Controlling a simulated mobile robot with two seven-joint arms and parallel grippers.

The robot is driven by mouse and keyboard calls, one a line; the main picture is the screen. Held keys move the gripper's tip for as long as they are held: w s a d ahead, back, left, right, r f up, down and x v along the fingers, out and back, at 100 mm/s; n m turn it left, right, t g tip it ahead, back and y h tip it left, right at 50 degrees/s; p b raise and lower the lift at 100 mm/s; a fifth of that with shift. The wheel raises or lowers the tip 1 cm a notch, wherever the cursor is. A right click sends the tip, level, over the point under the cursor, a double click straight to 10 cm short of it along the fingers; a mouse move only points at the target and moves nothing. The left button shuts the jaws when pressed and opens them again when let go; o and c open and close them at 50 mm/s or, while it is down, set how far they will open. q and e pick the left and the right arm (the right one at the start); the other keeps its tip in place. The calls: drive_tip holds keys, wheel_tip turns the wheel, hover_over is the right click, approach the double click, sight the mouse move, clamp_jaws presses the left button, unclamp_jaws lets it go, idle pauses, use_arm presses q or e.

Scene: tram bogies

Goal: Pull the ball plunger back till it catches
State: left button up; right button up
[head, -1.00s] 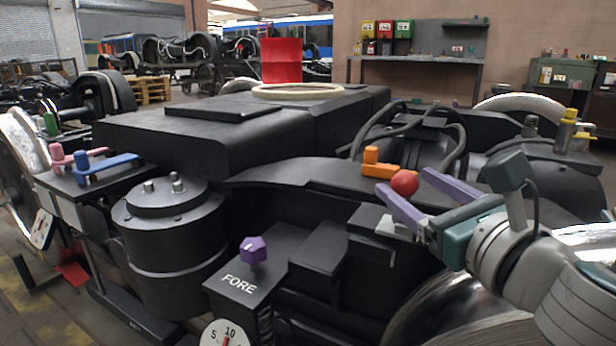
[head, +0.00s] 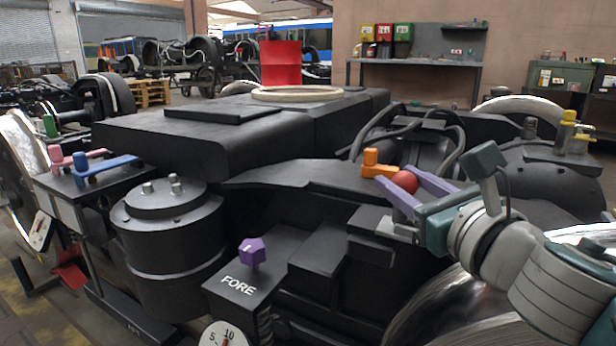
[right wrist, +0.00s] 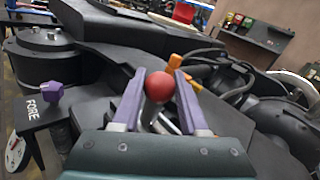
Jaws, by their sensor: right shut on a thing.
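The red ball (head: 405,181) of the plunger sits at the edge of the black bogie frame, beside an orange lever. My right gripper (head: 404,180) has its two purple fingers on either side of the ball and is shut on it. In the right wrist view the ball (right wrist: 160,87) shows between the fingertips, with an orange part (right wrist: 178,62) behind it. My left gripper is not in view.
The orange lever (head: 378,165) stands close to my fingertips. A purple knob (head: 252,252) sits on the FORE box, with a dial (head: 224,334) below. Pink (head: 80,157) and blue (head: 107,166) handles are at the left. Black hoses (head: 425,125) curve behind the ball.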

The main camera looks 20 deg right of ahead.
clamp_jaws()
idle(0.8)
